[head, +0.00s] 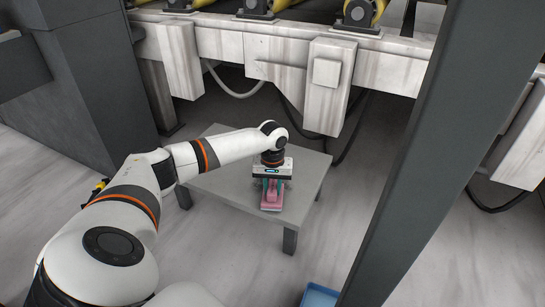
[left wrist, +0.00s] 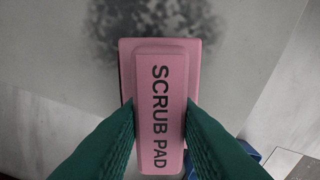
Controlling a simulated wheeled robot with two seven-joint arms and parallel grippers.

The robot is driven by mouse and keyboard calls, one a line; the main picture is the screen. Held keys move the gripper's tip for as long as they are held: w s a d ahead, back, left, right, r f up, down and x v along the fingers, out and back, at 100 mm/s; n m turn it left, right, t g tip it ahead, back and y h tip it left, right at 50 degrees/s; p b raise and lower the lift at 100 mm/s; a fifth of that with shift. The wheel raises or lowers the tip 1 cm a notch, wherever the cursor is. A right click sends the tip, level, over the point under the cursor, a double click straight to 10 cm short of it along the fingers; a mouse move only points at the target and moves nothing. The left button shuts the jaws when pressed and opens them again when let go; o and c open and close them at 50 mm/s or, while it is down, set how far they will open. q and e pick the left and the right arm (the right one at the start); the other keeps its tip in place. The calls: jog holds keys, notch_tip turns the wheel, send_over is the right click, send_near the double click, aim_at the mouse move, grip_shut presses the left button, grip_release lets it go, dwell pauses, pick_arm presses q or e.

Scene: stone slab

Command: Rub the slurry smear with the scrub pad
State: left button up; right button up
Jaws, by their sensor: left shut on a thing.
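The pink scrub pad (left wrist: 160,110), lettered SCRUB PAD, is between the green fingers of my left gripper (left wrist: 160,125), which is shut on its raised handle. In the head view the pad (head: 271,200) is low at the front part of the grey stone slab table, below my left gripper (head: 272,184). The dark, speckled slurry smear (left wrist: 150,25) lies on the slab just beyond the pad's far edge in the left wrist view. The pad may hide part of it. I cannot tell whether the pad touches the slab. My right gripper is not in view.
The slab table (head: 232,188) has bare surface to the left of the pad. A grey post (head: 420,150) stands to the right. A blue bin (head: 319,296) is on the floor at the bottom. White machinery (head: 330,75) with hanging cables is behind.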

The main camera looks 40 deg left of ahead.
pick_arm(q)
jog(key=shift+f, duration=0.45)
